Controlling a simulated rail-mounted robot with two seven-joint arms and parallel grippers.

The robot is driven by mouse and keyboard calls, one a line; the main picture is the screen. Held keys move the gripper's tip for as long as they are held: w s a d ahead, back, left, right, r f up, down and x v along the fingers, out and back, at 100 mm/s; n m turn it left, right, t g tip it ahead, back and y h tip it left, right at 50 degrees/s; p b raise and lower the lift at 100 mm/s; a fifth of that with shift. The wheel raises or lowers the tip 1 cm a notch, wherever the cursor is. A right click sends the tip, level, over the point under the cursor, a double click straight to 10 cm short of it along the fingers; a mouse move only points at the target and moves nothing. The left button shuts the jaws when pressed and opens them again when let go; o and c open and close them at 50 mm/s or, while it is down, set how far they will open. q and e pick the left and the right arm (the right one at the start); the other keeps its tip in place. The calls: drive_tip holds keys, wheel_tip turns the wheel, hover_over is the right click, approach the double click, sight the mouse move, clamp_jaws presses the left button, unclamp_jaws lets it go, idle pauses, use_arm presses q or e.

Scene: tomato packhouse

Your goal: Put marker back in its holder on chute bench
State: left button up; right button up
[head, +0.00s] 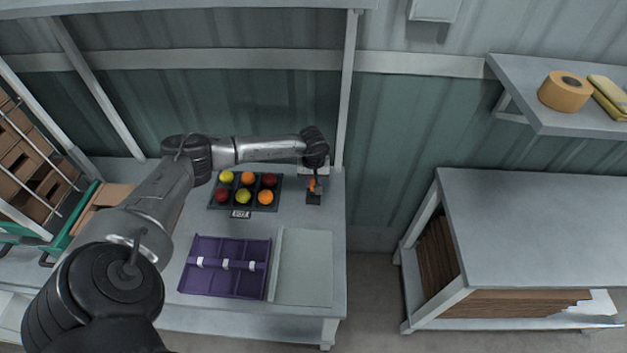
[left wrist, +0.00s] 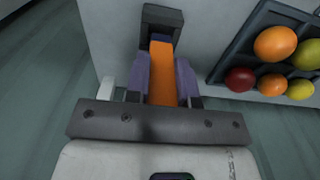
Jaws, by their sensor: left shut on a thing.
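The orange marker (left wrist: 161,75) is between the two fingers of my left gripper (left wrist: 163,80) in the left wrist view, and the fingers are shut on it. Its far end meets a dark holder (left wrist: 162,18) on the bench (head: 205,323); whether it sits inside the holder is hard to tell. In the head view the marker (head: 312,185) is a small orange spot below my left wrist, over the dark holder (head: 314,198) near the bench's right edge. My left gripper is mostly hidden there by the wrist. My right gripper is not in view.
A dark tray (head: 238,207) with several red, yellow and orange tomatoes lies left of the holder. A purple divided crate (head: 225,287) and a grey panel (head: 303,268) lie nearer the front. A second table (head: 540,215) stands right, past a gap. A shelf (head: 545,115) holds tape.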

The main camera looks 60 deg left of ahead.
sight(313, 192)
use_arm(q)
drive_tip(key=shift+f+b, duration=0.55)
drive_tip(key=shift+f, duration=0.05)
drive_tip(key=shift+f+b, duration=0.55)
drive_tip(key=shift+f, duration=0.1)
drive_tip(key=shift+f+b, duration=0.45)
drive_tip(key=o, duration=1)
drive_tip(key=shift+c, duration=0.2)
drive_tip(key=c, duration=0.3)
